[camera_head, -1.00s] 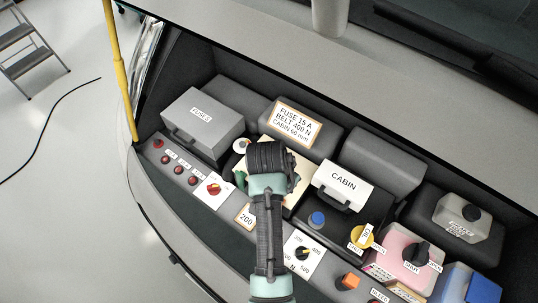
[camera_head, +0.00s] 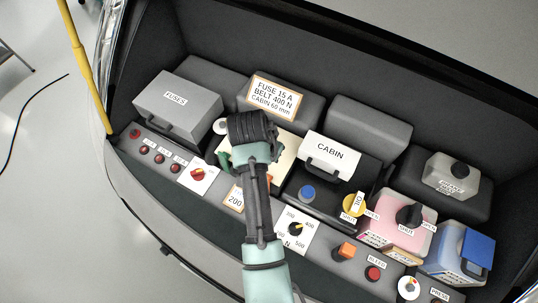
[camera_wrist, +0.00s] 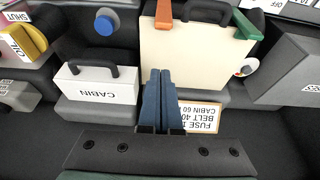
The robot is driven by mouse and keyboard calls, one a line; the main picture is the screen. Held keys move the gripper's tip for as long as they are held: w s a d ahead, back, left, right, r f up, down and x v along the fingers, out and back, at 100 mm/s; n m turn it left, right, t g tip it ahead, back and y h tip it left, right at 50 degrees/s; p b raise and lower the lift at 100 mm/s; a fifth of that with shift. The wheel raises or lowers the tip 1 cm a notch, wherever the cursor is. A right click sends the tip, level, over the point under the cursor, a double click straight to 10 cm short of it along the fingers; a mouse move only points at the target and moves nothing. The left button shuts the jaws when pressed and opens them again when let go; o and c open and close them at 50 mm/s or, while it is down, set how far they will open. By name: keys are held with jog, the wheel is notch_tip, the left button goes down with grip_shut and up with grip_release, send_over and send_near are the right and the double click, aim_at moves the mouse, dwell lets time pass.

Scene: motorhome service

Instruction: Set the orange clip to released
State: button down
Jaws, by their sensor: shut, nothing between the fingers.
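The orange clip (camera_wrist: 163,14) sits on the edge of a cream box (camera_wrist: 195,50) at the top of the wrist view. In the head view only a bit of the orange clip (camera_head: 268,180) shows beside my arm. A green clip (camera_wrist: 246,24) sits at the box's other top corner in the wrist view. My gripper (camera_wrist: 160,72) is shut and empty, its blue fingers appearing over the box's lower edge, apart from the orange clip. In the head view my wrist hides the fingers and much of the box.
A white CABIN box (camera_head: 330,153) with a black handle stands right of the cream box, and a grey FUSES case (camera_head: 178,103) left. A sign (camera_head: 274,97) lies behind.

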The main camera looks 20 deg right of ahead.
jog(key=b+x, duration=0.7)
jog(key=x, duration=0.1)
jog(key=shift+a, duration=0.1)
jog(key=s+a, duration=0.1)
jog(key=s+a+p, duration=0.1)
jog(key=shift+s+a+r, duration=0.1)
jog(key=shift+a+r, duration=0.3)
jog(key=shift+s+a, duration=0.2)
jog(key=shift+a, duration=0.05)
